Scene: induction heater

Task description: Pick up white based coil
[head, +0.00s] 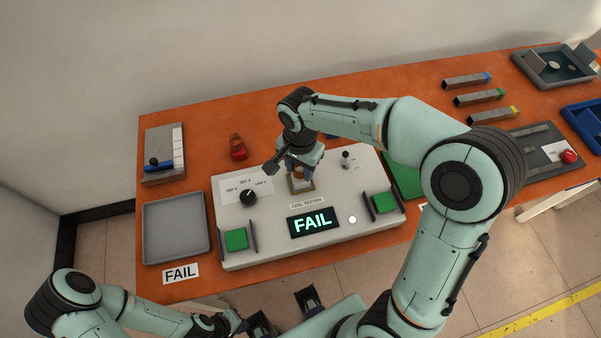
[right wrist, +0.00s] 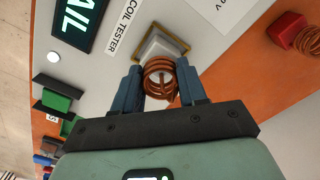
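The copper coil (right wrist: 160,82) with a white base (right wrist: 160,44) sits on the coil tester, its base inside a brass-coloured square frame (right wrist: 184,43). My right gripper (right wrist: 160,72) has its two blue fingers on either side of the coil, very close to it; I cannot tell whether they press on it. In the head view my right gripper (head: 298,168) is over the tester's middle and hides most of the coil. My left gripper (head: 236,322) is low at the front, off the table, and its fingers are unclear.
The tester (head: 270,252) shows FAIL on its display (head: 313,221). A red-based coil (head: 238,147) stands behind it to the left. An empty grey tray (head: 175,228) with a FAIL label is at the left. Metal bars (head: 478,98) and a blue-lined tray (head: 553,66) are at the right.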

